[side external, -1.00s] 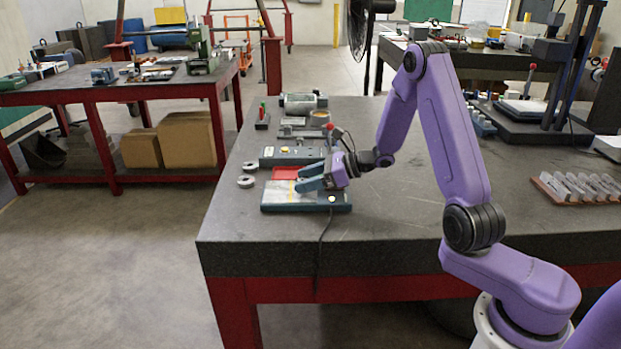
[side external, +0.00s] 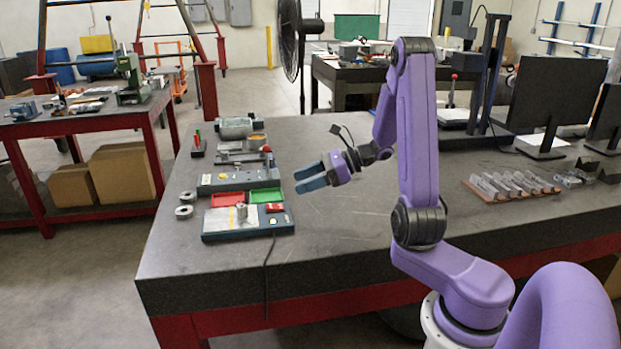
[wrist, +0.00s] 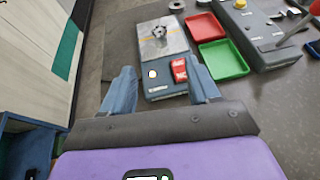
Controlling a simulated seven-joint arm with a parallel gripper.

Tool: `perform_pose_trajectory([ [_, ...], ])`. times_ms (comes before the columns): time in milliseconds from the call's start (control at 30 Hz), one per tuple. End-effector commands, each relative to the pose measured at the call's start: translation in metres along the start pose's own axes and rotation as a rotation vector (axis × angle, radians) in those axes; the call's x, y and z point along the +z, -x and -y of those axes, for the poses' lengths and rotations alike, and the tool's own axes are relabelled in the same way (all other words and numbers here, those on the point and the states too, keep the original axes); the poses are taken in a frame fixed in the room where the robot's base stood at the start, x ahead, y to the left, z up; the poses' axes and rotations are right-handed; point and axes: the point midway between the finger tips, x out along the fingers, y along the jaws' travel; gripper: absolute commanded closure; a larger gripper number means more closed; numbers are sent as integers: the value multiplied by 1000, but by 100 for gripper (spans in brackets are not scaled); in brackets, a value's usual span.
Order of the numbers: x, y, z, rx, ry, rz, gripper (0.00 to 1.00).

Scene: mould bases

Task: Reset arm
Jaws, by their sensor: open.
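My gripper (side external: 308,180) is open, its two blue fingers empty. In the side view it hangs above the table, to the right of the flat device and apart from it. The device (side external: 220,232) has a pale metal plate on a dark blue base, and a small metal part (side external: 241,212) stands on the plate. In the wrist view the device (wrist: 160,89) shows beyond and between my fingers (wrist: 160,68), with the metal part (wrist: 159,32) on its plate. A red block (wrist: 179,69) sits on the base beside a round white button.
A red tray (side external: 228,199) and a green tray (side external: 266,195) lie behind the device. A grey-green control box (side external: 238,180) stands farther back. Two metal rings (side external: 185,205) are at the left. The table's middle is clear.

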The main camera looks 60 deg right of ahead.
Motion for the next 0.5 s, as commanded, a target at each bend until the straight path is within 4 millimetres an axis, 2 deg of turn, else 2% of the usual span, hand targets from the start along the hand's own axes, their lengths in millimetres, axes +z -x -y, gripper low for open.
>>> perform_pose_trajectory([
  [167, 0, 12, 0, 0, -2, 0, 39],
  [500, 0, 12, 0, 1, -1, 0, 39],
])
